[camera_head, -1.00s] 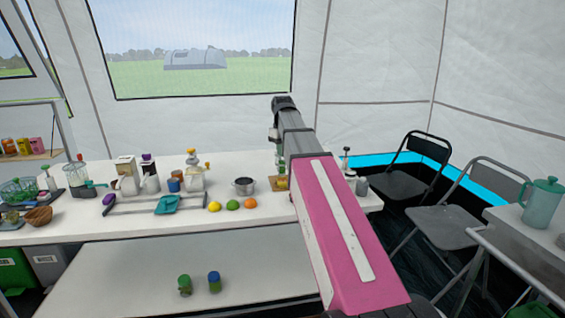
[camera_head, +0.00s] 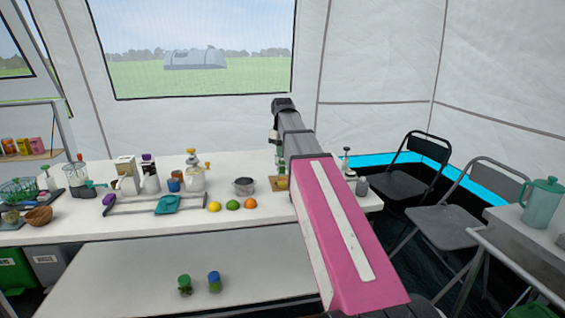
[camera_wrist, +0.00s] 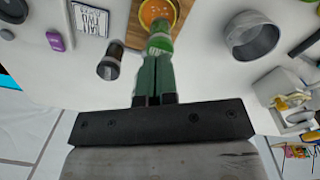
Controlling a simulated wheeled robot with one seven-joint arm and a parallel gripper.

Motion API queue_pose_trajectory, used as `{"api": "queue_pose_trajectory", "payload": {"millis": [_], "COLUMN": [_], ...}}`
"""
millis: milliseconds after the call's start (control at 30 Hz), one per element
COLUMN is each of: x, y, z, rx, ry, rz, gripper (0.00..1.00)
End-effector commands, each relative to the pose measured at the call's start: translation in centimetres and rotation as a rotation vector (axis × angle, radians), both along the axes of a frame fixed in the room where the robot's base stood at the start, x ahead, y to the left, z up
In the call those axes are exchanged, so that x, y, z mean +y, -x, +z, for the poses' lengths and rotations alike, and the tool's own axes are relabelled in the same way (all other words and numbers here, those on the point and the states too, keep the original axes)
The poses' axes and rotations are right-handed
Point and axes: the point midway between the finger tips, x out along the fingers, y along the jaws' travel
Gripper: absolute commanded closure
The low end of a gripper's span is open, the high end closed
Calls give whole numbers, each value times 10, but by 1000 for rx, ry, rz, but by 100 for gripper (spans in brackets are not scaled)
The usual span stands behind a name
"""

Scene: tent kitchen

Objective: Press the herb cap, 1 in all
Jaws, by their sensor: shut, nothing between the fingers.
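My gripper (camera_wrist: 156,66) is shut and empty, its green fingers pointing at the worktop in the wrist view. A round green cap (camera_wrist: 160,42) shows right at the fingertips. I cannot tell whether they touch it. What is below the cap is mostly hidden by the fingers. Beside it is a round orange-topped thing (camera_wrist: 158,10) with a yellow rim, over a wooden board (camera_wrist: 136,36). In the head view my arm hides most of this spot, and only the board's left edge (camera_head: 275,184) shows.
A dark-topped jar (camera_wrist: 109,67) stands left of the fingers in the wrist view, and a steel pot (camera_wrist: 251,37) stands right. In the head view, the pot (camera_head: 244,187), a lime (camera_head: 233,205) and other fruit are left of my arm. Two lidded jars (camera_head: 214,281) are on the lower shelf.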

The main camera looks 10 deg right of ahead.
Motion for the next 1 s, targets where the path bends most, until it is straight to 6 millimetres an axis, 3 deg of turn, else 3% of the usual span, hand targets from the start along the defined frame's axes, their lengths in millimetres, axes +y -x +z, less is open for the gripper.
{"api": "queue_pose_trajectory", "payload": {"millis": [1000], "x": [0], "y": [0], "z": [-14], "rx": [0], "ry": [0], "rz": [0], "gripper": [100]}}
